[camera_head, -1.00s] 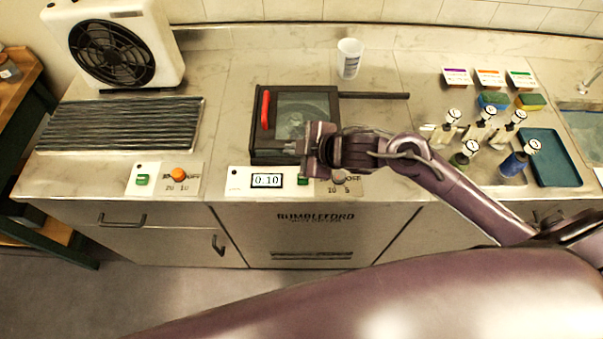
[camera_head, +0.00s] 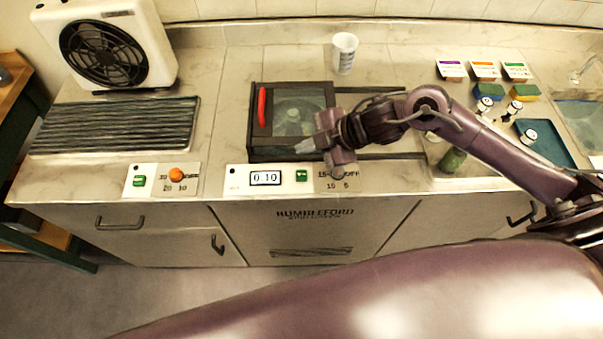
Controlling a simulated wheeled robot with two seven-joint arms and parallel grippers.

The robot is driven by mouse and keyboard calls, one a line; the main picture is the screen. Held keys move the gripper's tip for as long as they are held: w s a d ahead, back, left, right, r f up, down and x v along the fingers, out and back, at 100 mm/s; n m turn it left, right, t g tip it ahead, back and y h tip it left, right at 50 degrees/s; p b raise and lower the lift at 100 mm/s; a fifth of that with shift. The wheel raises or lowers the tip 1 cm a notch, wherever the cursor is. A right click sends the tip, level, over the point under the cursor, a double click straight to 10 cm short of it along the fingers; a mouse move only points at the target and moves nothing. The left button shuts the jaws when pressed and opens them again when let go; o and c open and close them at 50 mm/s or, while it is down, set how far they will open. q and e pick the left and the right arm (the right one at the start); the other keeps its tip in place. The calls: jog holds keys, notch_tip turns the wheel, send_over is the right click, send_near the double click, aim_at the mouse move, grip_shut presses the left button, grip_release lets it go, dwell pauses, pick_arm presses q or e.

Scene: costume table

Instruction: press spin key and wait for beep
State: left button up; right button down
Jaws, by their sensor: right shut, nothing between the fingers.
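The spinner's control panel (camera_head: 245,182) is at the front counter edge, below the dark spinner box (camera_head: 255,135). Its display (camera_head: 265,178) reads 0:10. A green key (camera_head: 302,175) sits just right of the display and is in plain view; its label is too small to read. The panel's dial (camera_head: 338,174) is partly hidden by my right gripper. My right gripper (camera_head: 306,146) is shut and empty, in front of the box's lid, above the green key in the picture and apart from it. The lid's red handle (camera_head: 262,107) is at its left. My left gripper is not in view.
A second panel (camera_head: 150,190) with a green key and orange dial is to the left, below a ribbed rack (camera_head: 115,127) and a fan (camera_head: 103,50). A white cup (camera_head: 344,52) stands behind the spinner.

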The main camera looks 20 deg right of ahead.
jog(key=b, duration=0.6)
send_over(306, 175)
notch_tip(306, 175, down, 7)
jog(key=shift+f, duration=0.1)
jog(key=shift+f+b, duration=0.35)
jog(key=shift+f, duration=0.15)
jog(key=shift+f, duration=0.1)
dwell(1.1)
jog(key=shift+f, duration=0.3)
